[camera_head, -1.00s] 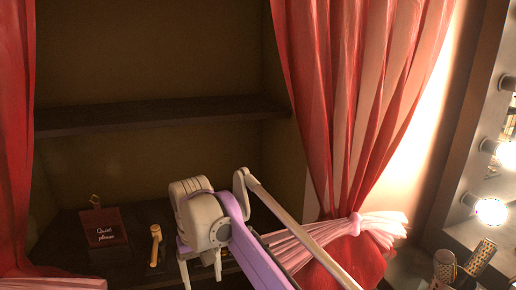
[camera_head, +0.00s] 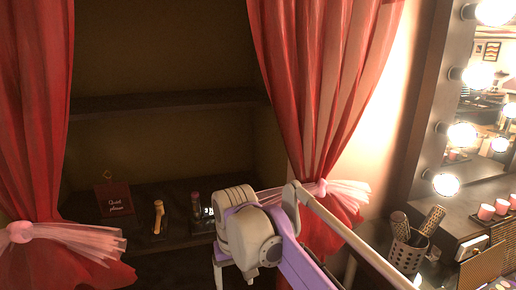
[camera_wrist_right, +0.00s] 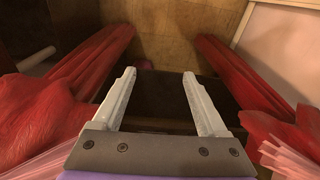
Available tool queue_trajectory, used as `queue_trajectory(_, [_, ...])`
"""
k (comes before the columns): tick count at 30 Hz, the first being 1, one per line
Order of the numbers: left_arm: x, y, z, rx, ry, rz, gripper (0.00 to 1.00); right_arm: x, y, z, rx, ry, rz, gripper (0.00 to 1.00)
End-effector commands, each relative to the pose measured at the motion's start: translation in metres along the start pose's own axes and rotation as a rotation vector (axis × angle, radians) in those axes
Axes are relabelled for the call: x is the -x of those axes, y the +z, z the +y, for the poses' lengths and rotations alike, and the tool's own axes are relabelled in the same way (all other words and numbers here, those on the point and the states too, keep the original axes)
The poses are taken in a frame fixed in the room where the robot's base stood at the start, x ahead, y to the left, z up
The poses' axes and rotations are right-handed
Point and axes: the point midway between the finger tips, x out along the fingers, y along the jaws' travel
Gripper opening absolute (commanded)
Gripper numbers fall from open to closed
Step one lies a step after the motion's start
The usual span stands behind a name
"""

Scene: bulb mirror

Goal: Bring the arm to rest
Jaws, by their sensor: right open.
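My right arm comes in from the lower right in the head view, with a purple link and a cream wrist joint. Its gripper is mostly hidden behind the wrist there; one pale finger (camera_head: 219,272) shows below it. In the right wrist view my right gripper (camera_wrist_right: 160,78) is open, its two pale fingers apart with nothing between them. A dark shelf edge lies beyond the fingers, with red curtains (camera_wrist_right: 250,82) on both sides. My left gripper is not in view.
Red curtains (camera_head: 325,90) with pink ties flank a dark alcove. Its lower shelf (camera_head: 180,232) holds a "Quiet please" sign (camera_head: 115,199), a yellow-handled item (camera_head: 158,216) and a small lit display (camera_head: 207,212). A bulb-lit mirror (camera_head: 490,110), a perforated cup (camera_head: 407,252) and candles (camera_head: 487,212) stand at right.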

Motion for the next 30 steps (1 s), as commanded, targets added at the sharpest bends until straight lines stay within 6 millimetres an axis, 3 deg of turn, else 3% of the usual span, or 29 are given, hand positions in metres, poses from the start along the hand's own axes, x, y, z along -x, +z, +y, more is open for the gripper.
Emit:
queue_trajectory(5, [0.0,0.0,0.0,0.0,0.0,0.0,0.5,-0.013,0.049,0.057,-0.078,0.004,0.089,0.76])
queue_trajectory(9, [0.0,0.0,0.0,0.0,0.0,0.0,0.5,-0.035,0.102,0.099,-0.147,0.02,0.175,0.76])
queue_trajectory(13, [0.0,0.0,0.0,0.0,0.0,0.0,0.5,-0.063,0.156,0.129,-0.209,0.043,0.257,0.76])
queue_trajectory(18, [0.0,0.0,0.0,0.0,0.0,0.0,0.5,-0.102,0.217,0.152,-0.273,0.082,0.347,0.76])
queue_trajectory(24, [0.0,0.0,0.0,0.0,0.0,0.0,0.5,-0.13,0.253,0.161,-0.309,0.111,0.402,0.76])
queue_trajectory(30, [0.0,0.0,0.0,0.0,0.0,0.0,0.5,-0.134,0.257,0.163,-0.313,0.115,0.41,0.76])
